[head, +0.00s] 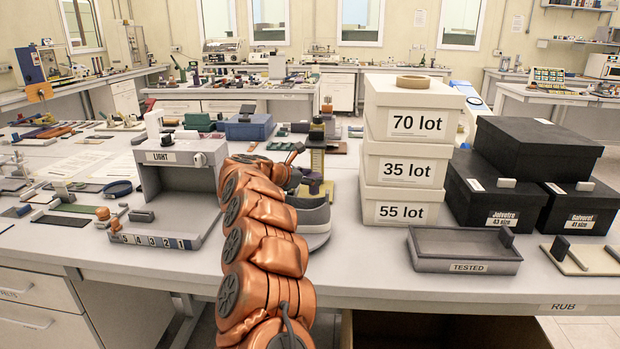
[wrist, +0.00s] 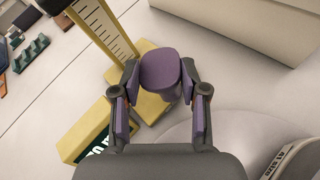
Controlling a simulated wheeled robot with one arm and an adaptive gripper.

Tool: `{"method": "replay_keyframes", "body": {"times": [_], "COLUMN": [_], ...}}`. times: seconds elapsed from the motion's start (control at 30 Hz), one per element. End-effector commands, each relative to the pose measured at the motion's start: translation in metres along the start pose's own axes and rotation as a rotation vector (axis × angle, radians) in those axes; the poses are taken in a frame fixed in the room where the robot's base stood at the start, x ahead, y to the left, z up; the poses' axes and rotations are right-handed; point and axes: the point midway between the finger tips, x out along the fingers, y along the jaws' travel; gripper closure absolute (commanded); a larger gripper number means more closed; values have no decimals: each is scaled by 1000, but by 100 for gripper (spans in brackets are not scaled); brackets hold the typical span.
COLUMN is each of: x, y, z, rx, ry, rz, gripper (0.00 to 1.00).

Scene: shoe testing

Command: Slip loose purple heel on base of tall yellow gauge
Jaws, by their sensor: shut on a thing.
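The purple heel (wrist: 160,68) is between the two fingers of my gripper (wrist: 160,80), which is shut on it in the wrist view. The tall yellow gauge (wrist: 103,27) has a marked scale on its column. Its flat yellow base (wrist: 149,47) shows just behind and beside the heel. The heel overlaps the base in this view; I cannot tell whether it touches it.
A yellow block with a dark green label (wrist: 88,135) lies left of my gripper. White lot boxes (head: 402,160) stand right of the gauge, and a grey LIGHT stand (head: 178,156) stands left of my arm.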

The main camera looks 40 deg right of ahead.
Motion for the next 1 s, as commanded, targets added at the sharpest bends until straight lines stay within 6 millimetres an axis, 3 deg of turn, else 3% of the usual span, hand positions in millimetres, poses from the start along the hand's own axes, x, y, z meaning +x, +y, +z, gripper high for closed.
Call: {"method": "replay_keyframes", "body": {"times": [0.4,1.0], "x": [8,20], "y": [-5,9], "z": [-21,-14], "rx": [0,-1], "ry": [0,-1], "rz": [1,1], "gripper": [97,97]}}
